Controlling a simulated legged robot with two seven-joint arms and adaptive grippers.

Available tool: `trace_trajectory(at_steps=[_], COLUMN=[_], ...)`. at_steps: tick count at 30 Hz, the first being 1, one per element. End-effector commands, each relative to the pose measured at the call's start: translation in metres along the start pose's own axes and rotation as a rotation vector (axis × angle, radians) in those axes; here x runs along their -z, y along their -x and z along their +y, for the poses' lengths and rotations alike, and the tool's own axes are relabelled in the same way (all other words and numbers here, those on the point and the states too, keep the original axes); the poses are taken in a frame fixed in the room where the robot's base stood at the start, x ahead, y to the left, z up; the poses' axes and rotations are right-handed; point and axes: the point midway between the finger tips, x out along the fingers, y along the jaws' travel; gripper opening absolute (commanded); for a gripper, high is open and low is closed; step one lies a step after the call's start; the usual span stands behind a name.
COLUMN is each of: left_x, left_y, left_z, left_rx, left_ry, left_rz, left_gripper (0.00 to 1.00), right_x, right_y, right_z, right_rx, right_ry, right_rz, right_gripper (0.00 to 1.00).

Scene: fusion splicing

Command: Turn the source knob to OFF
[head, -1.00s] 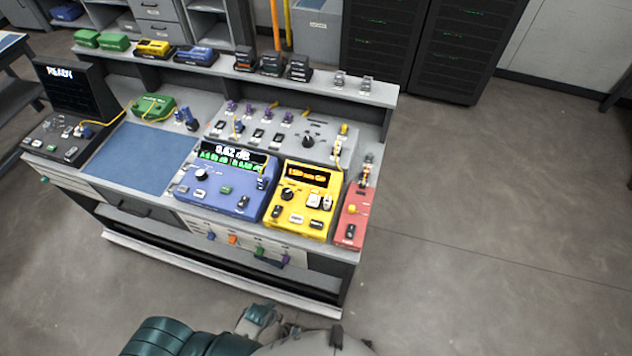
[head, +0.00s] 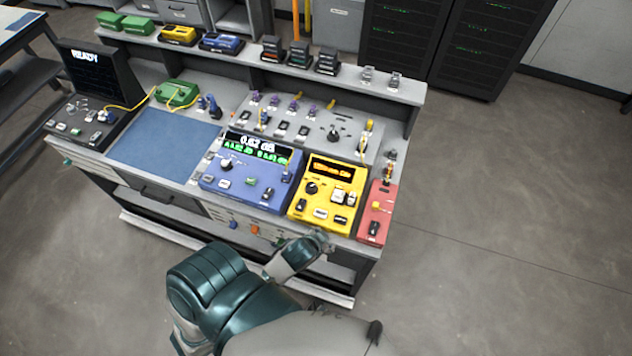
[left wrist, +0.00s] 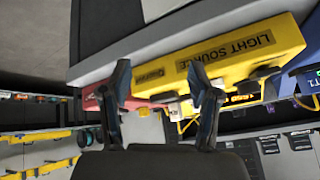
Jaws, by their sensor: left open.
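The yellow light source (head: 325,213) sits near the right end of the bench, with a lit orange display. Its round black knob (head: 312,188) is below the display on the left; its pointer setting is too small to read. My left gripper (head: 320,240) is in front of the bench's front edge, just below the light source and apart from the knob. In the left wrist view the left gripper (left wrist: 163,82) is open and empty, its fingers spread before the yellow case (left wrist: 240,50) labelled LIGHT SOURCE. I cannot single out the knob there. My right gripper is out of view.
A blue meter (head: 245,185) adjoins the light source on the left, and a red unit (head: 376,215) on the right. A grey panel (head: 330,150) with switches stands behind. A blue mat (head: 165,142) lies clear to the left. The floor at right is open.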

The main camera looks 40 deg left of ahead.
Motion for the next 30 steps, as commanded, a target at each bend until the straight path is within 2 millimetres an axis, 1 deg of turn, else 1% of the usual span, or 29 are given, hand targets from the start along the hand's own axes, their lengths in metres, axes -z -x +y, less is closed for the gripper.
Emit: trace_trajectory(at_steps=[1,5,11,12,14,15,17,18,20,21,23,24,26,27,29,30], left_x=[0.014,0.052,0.124,0.142,0.169,0.189,0.221,0.243,0.274,0.291,0.310,0.318,0.324,0.325,0.321,0.315], left_y=[0.000,0.001,0.012,0.017,0.026,0.034,0.051,0.065,0.089,0.106,0.129,0.142,0.159,0.167,0.174,0.175], left_z=[-0.004,-0.016,-0.030,-0.034,-0.037,-0.038,-0.037,-0.034,-0.025,-0.017,-0.001,0.011,0.030,0.043,0.061,0.070], left_rx=[0.018,0.074,0.167,0.189,0.220,0.243,0.280,0.305,0.337,0.354,0.370,0.375,0.373,0.364,0.341,0.317], left_ry=[-0.015,-0.060,-0.164,-0.192,-0.243,-0.283,-0.361,-0.426,-0.541,-0.626,-0.764,-0.863,-1.023,-1.139,-1.321,-1.448], left_rz=[0.045,0.176,0.431,0.494,0.598,0.677,0.813,0.914,1.075,1.179,1.326,1.417,1.540,1.613,1.704,1.750], left_gripper=[0.62,0.62,0.62,0.62,0.62,0.62,0.62,0.62,0.62,0.62,0.62,0.62,0.62,0.62,0.62,0.62], right_x=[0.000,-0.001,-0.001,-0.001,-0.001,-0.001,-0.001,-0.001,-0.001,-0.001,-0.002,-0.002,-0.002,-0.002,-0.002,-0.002], right_y=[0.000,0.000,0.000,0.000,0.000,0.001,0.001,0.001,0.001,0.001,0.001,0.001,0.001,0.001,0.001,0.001], right_z=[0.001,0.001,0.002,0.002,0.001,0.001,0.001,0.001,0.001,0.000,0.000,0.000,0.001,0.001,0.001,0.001], right_rx=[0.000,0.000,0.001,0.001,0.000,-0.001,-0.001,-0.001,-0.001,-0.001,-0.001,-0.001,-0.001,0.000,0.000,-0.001], right_ry=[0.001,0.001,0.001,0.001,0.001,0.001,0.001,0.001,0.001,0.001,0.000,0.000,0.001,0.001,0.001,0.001], right_rz=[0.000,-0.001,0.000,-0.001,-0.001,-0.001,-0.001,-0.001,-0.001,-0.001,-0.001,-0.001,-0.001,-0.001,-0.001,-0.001], right_gripper=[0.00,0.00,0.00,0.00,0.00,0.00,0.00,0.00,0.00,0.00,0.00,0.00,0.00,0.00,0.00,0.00])
